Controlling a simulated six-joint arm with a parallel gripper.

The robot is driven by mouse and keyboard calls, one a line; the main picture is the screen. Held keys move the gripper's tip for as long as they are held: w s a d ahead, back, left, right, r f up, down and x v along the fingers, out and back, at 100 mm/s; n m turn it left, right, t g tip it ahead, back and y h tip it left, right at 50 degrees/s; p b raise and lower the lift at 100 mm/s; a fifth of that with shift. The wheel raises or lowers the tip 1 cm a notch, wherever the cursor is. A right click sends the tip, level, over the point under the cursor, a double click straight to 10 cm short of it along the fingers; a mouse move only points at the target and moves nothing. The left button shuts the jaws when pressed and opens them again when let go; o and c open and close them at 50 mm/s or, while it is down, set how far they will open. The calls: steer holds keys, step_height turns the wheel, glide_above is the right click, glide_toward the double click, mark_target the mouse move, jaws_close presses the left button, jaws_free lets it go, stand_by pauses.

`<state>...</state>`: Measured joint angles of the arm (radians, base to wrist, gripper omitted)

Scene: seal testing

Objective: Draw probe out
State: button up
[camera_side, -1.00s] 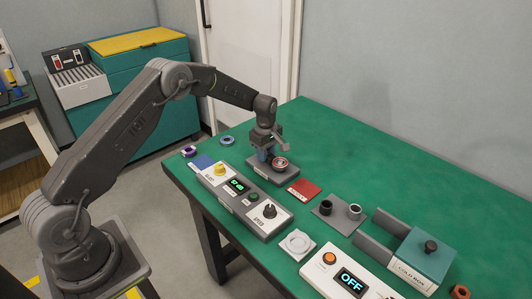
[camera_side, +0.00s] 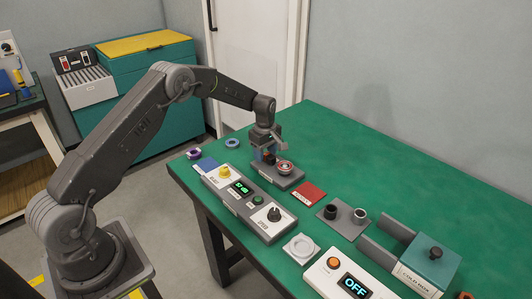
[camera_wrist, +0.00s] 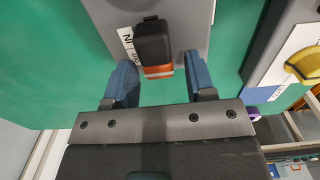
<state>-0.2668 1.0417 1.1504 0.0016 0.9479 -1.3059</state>
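A black probe-like piece (camera_wrist: 152,42) with an orange band at its near end sits at a grey block (camera_wrist: 190,20) in the wrist view. A white label beside it appears to read "IN". The block (camera_side: 291,183) also shows in the side view, with a round red and pale part (camera_side: 285,167) on top. My gripper (camera_wrist: 160,82) is open. Its blue finger pads stand on either side of the orange end, with green gaps between pads and piece. In the side view my gripper (camera_side: 268,154) is low over the block's left end and hides part of it.
A control panel (camera_side: 240,200) with yellow and black knobs stands close in front of the block. The green table (camera_side: 350,150) behind is clear.

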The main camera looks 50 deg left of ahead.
mark_target(265, 153)
steer(key=shift+d, duration=0.1)
step_height(265, 153, up, 14)
steer(key=shift+f, duration=0.1)
stand_by(0.5)
